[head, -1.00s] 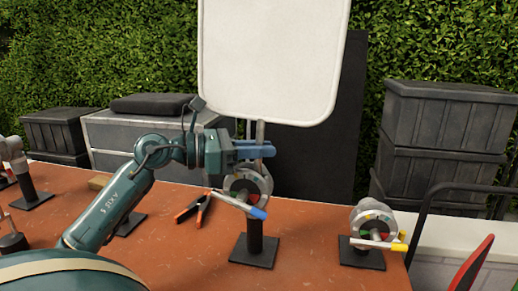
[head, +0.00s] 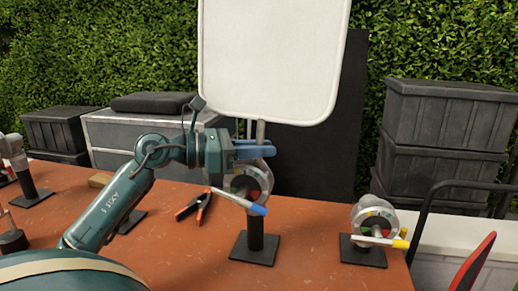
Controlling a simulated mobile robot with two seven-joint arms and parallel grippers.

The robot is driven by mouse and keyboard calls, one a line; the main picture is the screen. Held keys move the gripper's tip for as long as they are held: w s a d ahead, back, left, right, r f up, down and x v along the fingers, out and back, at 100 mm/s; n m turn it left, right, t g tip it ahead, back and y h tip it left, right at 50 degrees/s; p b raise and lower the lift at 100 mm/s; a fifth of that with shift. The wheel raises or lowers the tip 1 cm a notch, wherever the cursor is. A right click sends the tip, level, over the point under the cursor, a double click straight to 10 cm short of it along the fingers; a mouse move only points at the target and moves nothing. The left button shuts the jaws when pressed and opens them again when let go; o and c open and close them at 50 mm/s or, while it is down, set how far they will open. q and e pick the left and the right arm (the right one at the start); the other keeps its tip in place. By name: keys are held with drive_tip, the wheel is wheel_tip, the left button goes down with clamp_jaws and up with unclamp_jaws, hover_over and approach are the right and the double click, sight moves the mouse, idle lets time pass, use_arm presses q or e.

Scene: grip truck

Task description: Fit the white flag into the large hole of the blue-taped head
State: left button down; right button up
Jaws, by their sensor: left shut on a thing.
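The white flag (head: 270,60) stands upright, a large rounded white panel with a short grey pin (head: 261,131) at its bottom edge. My left gripper (head: 258,150) is shut on the flag's pin, just above the blue-taped head. The blue-taped head (head: 262,182) is a round grey grip head on a black stand (head: 255,245), with a blue-tipped handle (head: 257,210). My fingers cover the pin's lower end and the head's top, so I cannot tell whether the pin is in the large hole. My right gripper is not in view.
A yellow-taped head (head: 373,222) stands on the right of the orange table (head: 310,220). An orange-and-black clamp (head: 194,206) lies left of the blue-taped head's stand. Black crates (head: 440,120) are stacked behind at right. A dark panel (head: 335,150) stands behind the flag.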

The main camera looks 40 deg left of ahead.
use_arm(q)
drive_tip(key=shift+a+f, duration=0.1)
drive_tip(key=shift+s+a+t+b, duration=0.2)
drive_tip(key=shift+t+b, duration=0.2)
drive_tip(key=shift+b, duration=0.25)
drive_tip(key=shift+a+n, duration=0.1)
drive_tip(key=shift+n, duration=0.2)
drive_tip(key=shift+a+h+b, duration=0.1)
drive_tip(key=shift+h+b, duration=0.2)
drive_tip(key=shift+b, duration=0.1)
drive_tip(key=shift+s+a+r, duration=0.1)
drive_tip(key=shift+a+r, duration=0.05)
drive_tip(key=shift+r, duration=0.05)
drive_tip(key=shift+t, duration=0.3)
drive_tip(key=c, duration=1.6)
unclamp_jaws()
drive_tip(key=shift+s+a, duration=0.1)
drive_tip(key=shift+c, duration=0.2)
drive_tip(key=o, duration=0.3)
